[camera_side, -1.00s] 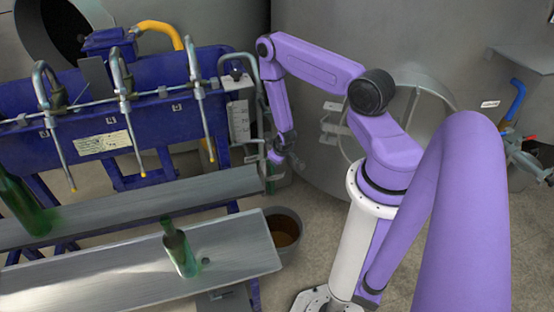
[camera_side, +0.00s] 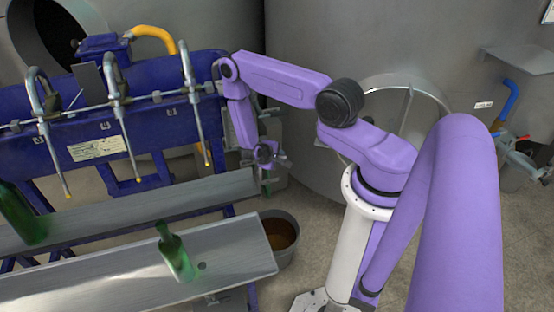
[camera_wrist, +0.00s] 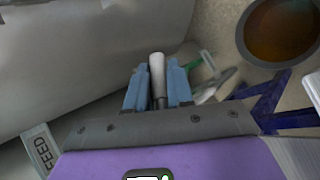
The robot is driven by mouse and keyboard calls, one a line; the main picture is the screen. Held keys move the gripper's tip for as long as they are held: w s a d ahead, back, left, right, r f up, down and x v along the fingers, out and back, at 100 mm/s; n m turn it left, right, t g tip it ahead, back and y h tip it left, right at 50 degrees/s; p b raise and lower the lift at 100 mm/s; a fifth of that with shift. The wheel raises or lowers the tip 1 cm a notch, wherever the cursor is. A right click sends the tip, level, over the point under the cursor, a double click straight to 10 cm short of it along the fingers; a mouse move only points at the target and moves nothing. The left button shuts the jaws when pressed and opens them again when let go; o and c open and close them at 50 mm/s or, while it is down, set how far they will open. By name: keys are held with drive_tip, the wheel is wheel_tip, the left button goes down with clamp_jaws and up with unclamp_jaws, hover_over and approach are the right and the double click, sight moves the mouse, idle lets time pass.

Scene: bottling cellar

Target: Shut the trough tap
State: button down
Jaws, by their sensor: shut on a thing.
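In the wrist view my gripper (camera_wrist: 157,85) has its two blue fingers closed on a pale grey, rod-like handle (camera_wrist: 157,62), which sticks out beyond the fingertips. I take this handle to be the trough tap's lever; its valve body cannot be made out. In the side view my gripper (camera_side: 270,163) is low, just past the right end of the rear metal trough (camera_side: 205,198). The handle is too small and covered to make out there. Whether the tap is open or shut cannot be told.
A bucket of brown liquid (camera_side: 293,247) stands on the floor below; it also shows in the wrist view (camera_wrist: 250,40). A green bottle (camera_side: 174,252) is on the front trough (camera_side: 110,290). A blue filler frame (camera_side: 165,125) and a large grey tank (camera_side: 350,60) flank my arm.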

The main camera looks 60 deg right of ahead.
drive_tip(key=shift+s+d+r+n+g+h, duration=0.1)
drive_tip(key=shift+r+n+g+h, duration=0.25)
drive_tip(key=shift+h, duration=0.25)
drive_tip(key=shift+s+r+n+g+h, duration=0.1)
drive_tip(key=shift+r+n+g+h, duration=0.1)
drive_tip(key=shift+g+h, duration=0.35)
drive_tip(key=shift+r+n+g+h, duration=0.35)
drive_tip(key=shift+r+g+h, duration=0.05)
drive_tip(key=shift+h, duration=0.45)
drive_tip(key=shift+r, duration=0.1)
drive_tip(key=shift+d, duration=0.1)
drive_tip(key=c, duration=1.1)
unclamp_jaws()
drive_tip(key=v, duration=1.7)
drive_tip(key=shift+w+a, duration=0.1)
drive_tip(key=shift+a, duration=0.15)
